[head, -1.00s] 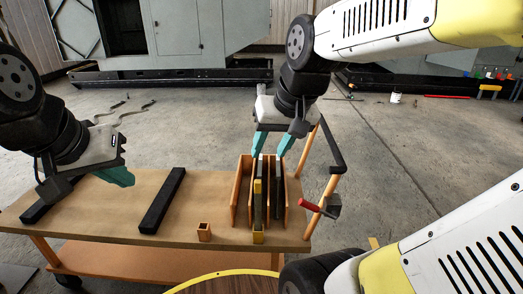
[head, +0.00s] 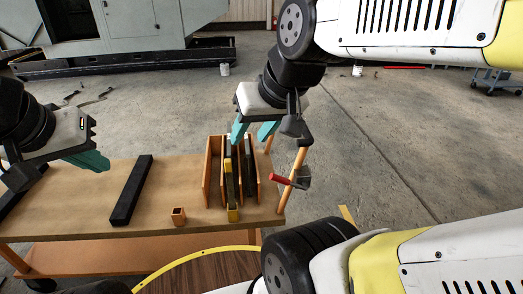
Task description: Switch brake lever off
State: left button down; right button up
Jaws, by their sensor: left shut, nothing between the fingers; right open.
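The brake lever has a red handle (head: 281,180) and a grey bracket (head: 301,178) on the orange post at the cart's right end. The handle points left, toward the wooden rack. My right gripper (head: 252,133) has teal fingers, open and pointing down. It appears above and left of the lever, over the rack's far end, and does not touch the lever. My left gripper (head: 92,162) is shut and empty at the left side of the cart, far from the lever.
The wooden cart top (head: 160,205) carries a black bar (head: 132,190), a small orange square tube (head: 178,216) and a slotted wooden rack (head: 213,172) holding upright panels. A round table with a yellow rim (head: 180,264) is in front. Concrete floor right of the cart is open.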

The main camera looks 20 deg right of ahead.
aim_at(275, 178)
jog(key=z, duration=1.1)
